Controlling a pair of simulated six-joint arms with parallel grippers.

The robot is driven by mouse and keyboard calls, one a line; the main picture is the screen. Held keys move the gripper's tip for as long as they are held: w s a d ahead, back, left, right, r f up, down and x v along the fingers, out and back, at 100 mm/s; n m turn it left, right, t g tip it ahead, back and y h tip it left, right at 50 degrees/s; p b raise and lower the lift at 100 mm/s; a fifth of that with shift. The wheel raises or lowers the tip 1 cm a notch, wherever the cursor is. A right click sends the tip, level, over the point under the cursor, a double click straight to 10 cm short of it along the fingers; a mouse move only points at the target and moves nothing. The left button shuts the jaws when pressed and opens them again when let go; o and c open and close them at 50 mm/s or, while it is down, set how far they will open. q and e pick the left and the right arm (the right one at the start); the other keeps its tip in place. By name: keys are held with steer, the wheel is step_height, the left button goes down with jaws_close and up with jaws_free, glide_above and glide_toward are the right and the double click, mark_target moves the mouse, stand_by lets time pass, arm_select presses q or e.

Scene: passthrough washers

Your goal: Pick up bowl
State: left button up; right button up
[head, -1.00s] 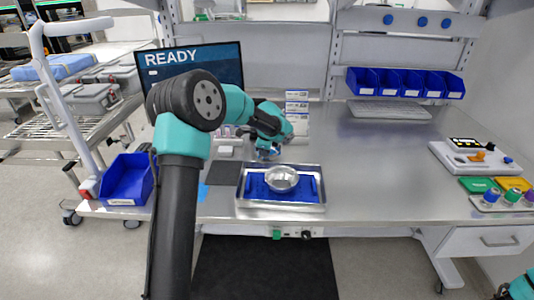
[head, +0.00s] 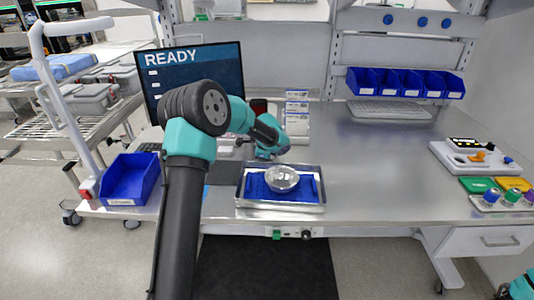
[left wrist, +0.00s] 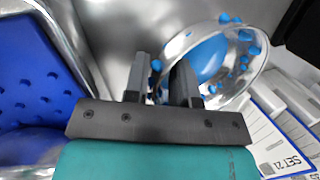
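A shiny round bowl (head: 282,178) sits on the blue mat in the metal tray (head: 281,208). A clear bowl (left wrist: 258,60) with blue bits on it shows in the left wrist view, outside the tray. My left gripper (head: 266,155) is just behind the tray, low over the table. In the left wrist view my left gripper (left wrist: 160,75) has its fingers apart, with the clear bowl's near side at and behind the fingers. Whether they touch it I cannot tell. Only a teal part of my right arm shows at the lower right corner of the head view.
White labelled boxes (left wrist: 285,135) stand close beside the clear bowl. A monitor (head: 200,65) stands behind my left arm, and a blue bin (head: 130,180) is at the left table edge. The table's middle right (head: 390,165) is clear.

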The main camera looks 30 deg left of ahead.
arm_select(q)
steer(key=shift+c, duration=0.3)
jaws_close()
step_height(320, 180, up, 10)
steer(key=shift+r, duration=0.1)
stand_by(0.5)
stand_by(0.3)
